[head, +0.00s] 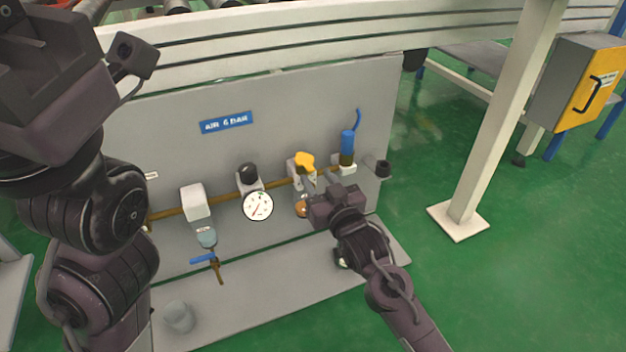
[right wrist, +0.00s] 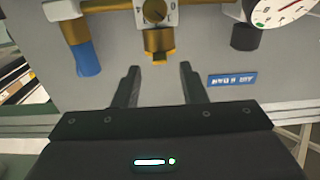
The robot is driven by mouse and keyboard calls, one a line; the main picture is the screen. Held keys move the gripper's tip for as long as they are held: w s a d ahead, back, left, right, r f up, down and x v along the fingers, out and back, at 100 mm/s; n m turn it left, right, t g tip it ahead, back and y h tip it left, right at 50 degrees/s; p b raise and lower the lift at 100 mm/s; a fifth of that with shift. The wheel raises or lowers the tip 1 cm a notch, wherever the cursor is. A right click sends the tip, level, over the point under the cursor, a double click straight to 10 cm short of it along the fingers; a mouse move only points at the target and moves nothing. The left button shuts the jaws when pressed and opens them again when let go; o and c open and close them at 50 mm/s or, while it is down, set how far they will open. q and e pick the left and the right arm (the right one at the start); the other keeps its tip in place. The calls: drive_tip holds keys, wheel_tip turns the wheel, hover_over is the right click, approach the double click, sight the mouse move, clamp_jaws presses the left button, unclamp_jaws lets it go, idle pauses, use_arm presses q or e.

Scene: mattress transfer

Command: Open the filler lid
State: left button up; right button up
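A yellow cap-like part (head: 304,161), which looks like the filler lid, sits on top of a small white unit on the grey panel. In the right wrist view, which is upside down, a brass and yellow part (right wrist: 158,44) lies ahead, between the lines of the fingers. I cannot tell whether the lid is open. My right gripper (head: 311,187) is open and empty, just in front of and below the yellow part; it also shows in the right wrist view (right wrist: 158,85). My left arm fills the left side of the head view, its fingertips not visible.
Along the brass pipe are a pressure gauge (head: 258,206), a white filter unit (head: 195,202) with a blue-handled valve (head: 204,258), and a blue cylinder (head: 347,143) close right of the gripper. A cup (head: 179,316) stands on the base plate. A post (head: 505,115) stands right.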

sight(312, 171)
drive_tip(key=shift+b+x, duration=0.6)
drive_tip(key=shift+x, duration=1.1)
clamp_jaws()
